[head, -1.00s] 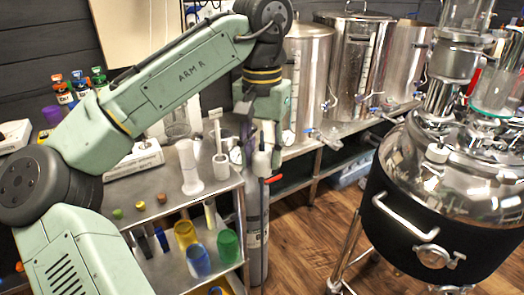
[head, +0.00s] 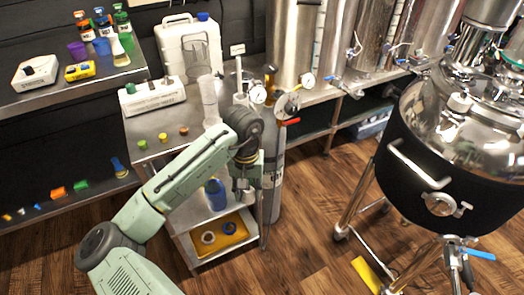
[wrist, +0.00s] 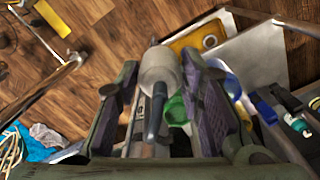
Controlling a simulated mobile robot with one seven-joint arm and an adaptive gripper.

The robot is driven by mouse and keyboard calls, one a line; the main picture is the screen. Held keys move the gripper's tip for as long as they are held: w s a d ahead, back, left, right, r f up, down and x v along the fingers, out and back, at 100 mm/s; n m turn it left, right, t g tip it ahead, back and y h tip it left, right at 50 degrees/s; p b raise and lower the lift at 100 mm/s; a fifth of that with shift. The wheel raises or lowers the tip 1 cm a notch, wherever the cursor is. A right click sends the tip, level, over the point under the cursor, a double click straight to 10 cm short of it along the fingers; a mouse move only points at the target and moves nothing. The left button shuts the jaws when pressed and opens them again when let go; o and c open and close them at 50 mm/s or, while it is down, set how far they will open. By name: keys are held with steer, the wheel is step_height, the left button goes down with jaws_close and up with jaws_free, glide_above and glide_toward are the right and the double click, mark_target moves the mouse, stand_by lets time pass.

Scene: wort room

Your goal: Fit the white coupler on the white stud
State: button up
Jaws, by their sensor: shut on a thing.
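My gripper (head: 246,188) hangs in front of the steel bench's right end, pointing down. In the wrist view its two dark fingers (wrist: 167,105) are shut on a pale, whitish cylinder (wrist: 160,68), which looks like the white coupler. It shows small and grey below my gripper in the head view (head: 243,197). A dark rod-like shape lies in front of it in the wrist view. A short white stub (head: 460,102) stands on the lid of the round vessel at right; I cannot tell whether it is the white stud. My gripper is well left of it.
A yellow tray (head: 236,243) with a white ring (head: 208,237) and a blue ring (head: 228,228) sits low on the bench. A grey gas cylinder (head: 271,190) stands just right of my gripper. The dark-jacketed vessel (head: 415,175) fills the right. Wood floor between is clear.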

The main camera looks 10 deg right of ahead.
steer(key=w+a+f+n, duration=0.1)
steer(key=a+f, duration=0.1)
steer(key=f, duration=0.8)
steer(key=w+a+f+n, duration=0.1)
steer(key=w+a+f, duration=0.1)
steer(key=f, duration=0.8)
steer(key=shift+a+n, duration=0.3)
steer(key=shift+a, duration=0.1)
